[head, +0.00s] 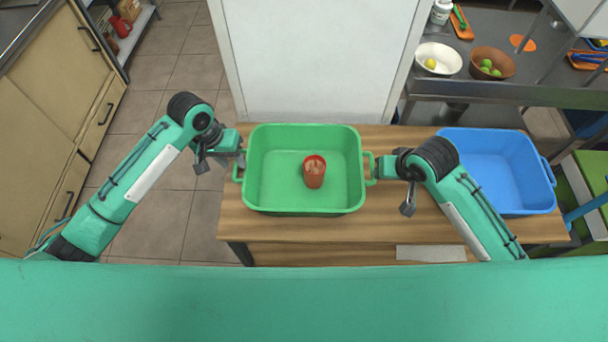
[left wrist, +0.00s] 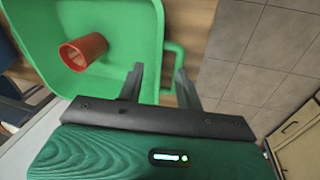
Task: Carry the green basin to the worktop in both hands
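The green basin (head: 305,198) rests on a wooden table, with a red-orange cup (head: 314,172) inside. My left gripper (head: 238,158) is at the basin's left handle (head: 236,174). In the left wrist view, the fingers (left wrist: 161,88) stand apart, and the green handle (left wrist: 179,62) shows just beyond and between them. I cannot see contact. My right gripper (head: 382,167) is at the basin's right handle (head: 371,168). Its fingertips are too small and covered to tell whether they are closed on the handle.
A blue basin (head: 545,200) stands at the table's right end (head: 290,228), just past my right arm. A metal worktop (head: 470,88) at the back right holds a white bowl (head: 421,60) and a brown bowl (head: 508,65) with fruit. Tiled floor (head: 185,215) is free on the left.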

